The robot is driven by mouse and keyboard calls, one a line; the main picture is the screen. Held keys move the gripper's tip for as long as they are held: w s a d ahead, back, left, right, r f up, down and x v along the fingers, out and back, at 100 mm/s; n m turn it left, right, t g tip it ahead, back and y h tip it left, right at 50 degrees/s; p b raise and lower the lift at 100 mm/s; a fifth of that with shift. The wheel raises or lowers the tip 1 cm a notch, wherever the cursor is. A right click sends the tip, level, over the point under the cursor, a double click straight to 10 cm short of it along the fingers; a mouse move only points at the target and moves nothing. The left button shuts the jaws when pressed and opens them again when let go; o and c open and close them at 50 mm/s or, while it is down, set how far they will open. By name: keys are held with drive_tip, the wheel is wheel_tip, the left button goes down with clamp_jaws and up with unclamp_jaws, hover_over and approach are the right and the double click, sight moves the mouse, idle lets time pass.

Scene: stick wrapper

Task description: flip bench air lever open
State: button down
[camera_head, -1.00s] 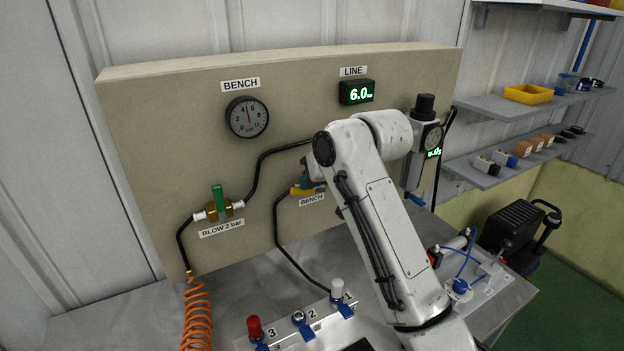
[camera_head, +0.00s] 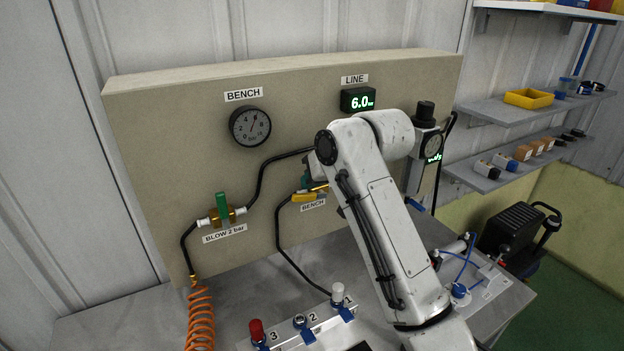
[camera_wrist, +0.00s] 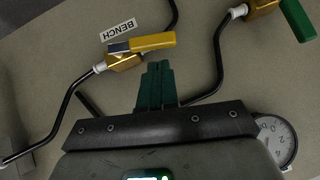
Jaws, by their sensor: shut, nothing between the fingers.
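The bench air lever is a yellow handle (camera_head: 312,196) just above the lower BENCH label. The wrist view shows the yellow lever (camera_wrist: 152,42) lying roughly along its brass valve body (camera_wrist: 124,63), beside the BENCH label (camera_wrist: 117,29). My gripper (camera_wrist: 155,66) has its green fingers together and empty. Its tips sit close beside the lever, with a small gap showing in the wrist view; depth is hard to judge. In the head view my gripper (camera_head: 306,181) is just above the lever, largely hidden behind my arm.
A green-handled BLOW 2 bar valve (camera_head: 222,210) is to the left with a black hose and orange coil (camera_head: 200,318). The BENCH gauge (camera_head: 250,126) and LINE display (camera_head: 358,98), reading 6.0, are above. A regulator (camera_head: 424,150) stands right of my arm.

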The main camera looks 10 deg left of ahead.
drive_tip(key=w+r+v, duration=0.1)
drive_tip(key=w+v, duration=0.1)
drive_tip(key=v, duration=1)
drive_tip(key=shift+s+r, duration=0.2)
drive_tip(key=shift+r, duration=0.35)
